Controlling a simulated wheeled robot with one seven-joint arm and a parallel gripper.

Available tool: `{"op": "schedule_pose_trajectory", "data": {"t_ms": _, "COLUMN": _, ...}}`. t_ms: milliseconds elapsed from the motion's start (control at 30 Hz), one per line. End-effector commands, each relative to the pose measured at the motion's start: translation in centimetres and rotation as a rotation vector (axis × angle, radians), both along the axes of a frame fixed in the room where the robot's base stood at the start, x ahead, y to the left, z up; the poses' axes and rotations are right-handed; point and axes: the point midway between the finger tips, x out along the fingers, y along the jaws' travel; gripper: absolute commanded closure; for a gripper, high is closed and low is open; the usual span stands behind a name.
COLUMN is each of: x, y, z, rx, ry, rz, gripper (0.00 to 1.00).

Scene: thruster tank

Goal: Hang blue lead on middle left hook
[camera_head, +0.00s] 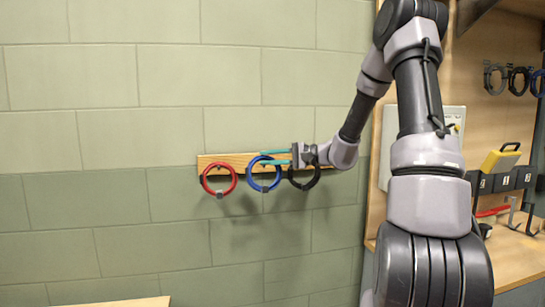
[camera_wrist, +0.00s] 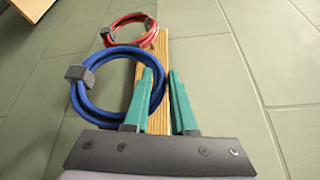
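The blue lead (camera_head: 277,181), a coiled ring with a dark clip, hangs against the wooden hook board (camera_head: 233,158) on the wall, between a red lead (camera_head: 219,192) and a black lead (camera_head: 307,186). My gripper (camera_head: 264,157) is in front of the board, at the top of the blue ring. The hook under the blue lead is hidden.
The red lead (camera_wrist: 118,40) is just beyond the blue one in the wrist view. A wooden workbench with a pegboard stands at right, with several dark rings (camera_head: 506,78), a yellow case (camera_head: 501,158) and tools. The tiled wall at left is clear.

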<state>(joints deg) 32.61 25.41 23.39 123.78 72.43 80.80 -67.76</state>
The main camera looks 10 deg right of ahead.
Motion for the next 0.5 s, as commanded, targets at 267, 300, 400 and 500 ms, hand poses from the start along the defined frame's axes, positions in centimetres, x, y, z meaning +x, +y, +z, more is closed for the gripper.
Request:
{"op": "schedule_pose_trajectory", "data": {"t_ms": 267, "x": -0.5, "y": -4.2, "z": 0.0, "rx": -0.018, "ry": -0.012, "rz": -0.046, "gripper": 0.41}}
{"op": "schedule_pose_trajectory", "data": {"t_ms": 300, "x": -1.1, "y": -4.9, "z": 0.1, "rx": -0.018, "ry": -0.013, "rz": -0.044, "gripper": 0.41}}
{"op": "schedule_pose_trajectory", "data": {"t_ms": 400, "x": -2.5, "y": -6.6, "z": 0.6, "rx": -0.014, "ry": -0.014, "rz": -0.039, "gripper": 0.41}}
{"op": "schedule_pose_trajectory", "data": {"t_ms": 500, "x": -4.0, "y": -8.0, "z": 1.1, "rx": -0.01, "ry": -0.015, "rz": -0.031, "gripper": 0.41}}
